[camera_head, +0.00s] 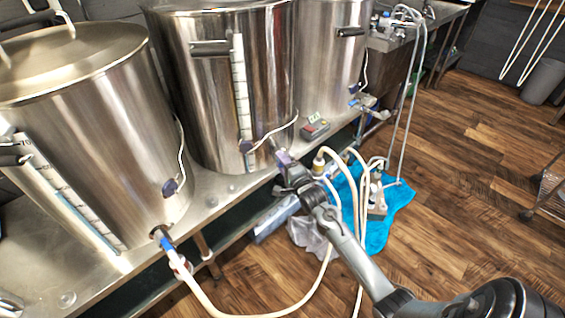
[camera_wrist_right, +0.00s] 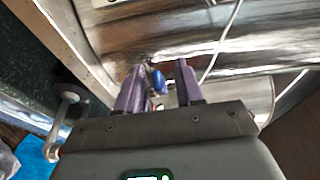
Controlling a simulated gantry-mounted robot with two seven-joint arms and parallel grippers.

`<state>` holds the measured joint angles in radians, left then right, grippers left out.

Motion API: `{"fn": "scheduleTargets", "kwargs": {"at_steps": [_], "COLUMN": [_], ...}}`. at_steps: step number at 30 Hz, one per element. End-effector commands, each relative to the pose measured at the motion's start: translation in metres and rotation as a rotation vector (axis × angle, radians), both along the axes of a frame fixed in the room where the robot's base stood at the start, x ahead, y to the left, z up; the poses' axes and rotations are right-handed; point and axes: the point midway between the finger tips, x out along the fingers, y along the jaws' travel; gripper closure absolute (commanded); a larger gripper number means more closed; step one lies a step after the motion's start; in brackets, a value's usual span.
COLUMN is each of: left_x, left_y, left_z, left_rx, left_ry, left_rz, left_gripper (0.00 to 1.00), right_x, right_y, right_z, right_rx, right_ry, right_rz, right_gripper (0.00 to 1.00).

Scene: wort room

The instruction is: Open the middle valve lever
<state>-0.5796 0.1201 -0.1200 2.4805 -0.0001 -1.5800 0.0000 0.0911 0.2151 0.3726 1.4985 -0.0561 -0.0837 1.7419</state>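The middle steel kettle (camera_head: 222,75) stands on the metal bench between two others. My right gripper (camera_head: 283,158) reaches in from the lower right to the low front of this kettle and covers its valve in the head view. In the right wrist view, my right gripper's two purple fingers (camera_wrist_right: 160,84) are apart. A blue valve lever (camera_wrist_right: 158,80) shows between them, nearer the left finger. I cannot tell whether a finger touches it. My left gripper is not in view.
The left kettle (camera_head: 95,140) has a blue-handled valve (camera_head: 166,243) with a hose. The right kettle's blue-handled valve (camera_head: 360,101) is further back. Pale hoses (camera_head: 335,190) loop near my right arm. A pump (camera_head: 376,200) stands on a blue cloth (camera_head: 398,197). The wooden floor at right is mostly clear.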

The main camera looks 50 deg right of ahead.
Motion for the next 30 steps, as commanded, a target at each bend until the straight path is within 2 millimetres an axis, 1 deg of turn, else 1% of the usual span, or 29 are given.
{"fn": "scheduleTargets", "kwargs": {"at_steps": [4, 7, 11, 15, 21, 25, 30], "left_x": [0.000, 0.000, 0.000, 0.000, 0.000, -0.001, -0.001], "left_y": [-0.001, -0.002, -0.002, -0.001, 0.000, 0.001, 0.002], "left_z": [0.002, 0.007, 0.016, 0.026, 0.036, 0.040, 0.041], "left_rx": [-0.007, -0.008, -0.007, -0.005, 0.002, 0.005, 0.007], "left_ry": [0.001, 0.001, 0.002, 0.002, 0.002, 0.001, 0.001], "left_rz": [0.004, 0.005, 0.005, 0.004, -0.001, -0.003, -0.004], "left_gripper": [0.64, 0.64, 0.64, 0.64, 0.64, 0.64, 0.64], "right_x": [-0.004, -0.011, -0.030, -0.054, -0.083, -0.094, -0.101], "right_y": [0.002, 0.005, 0.011, 0.019, 0.029, 0.034, 0.036], "right_z": [0.000, 0.001, 0.002, 0.003, 0.002, 0.001, 0.000], "right_rx": [0.001, 0.003, 0.002, 0.002, 0.000, 0.002, 0.000], "right_ry": [0.001, 0.001, 0.003, 0.002, 0.001, 0.002, 0.000], "right_rz": [0.000, 0.001, 0.000, 0.000, 0.000, 0.001, 0.000], "right_gripper": [0.64, 0.64, 0.64, 0.64, 0.64, 0.64, 0.64]}}
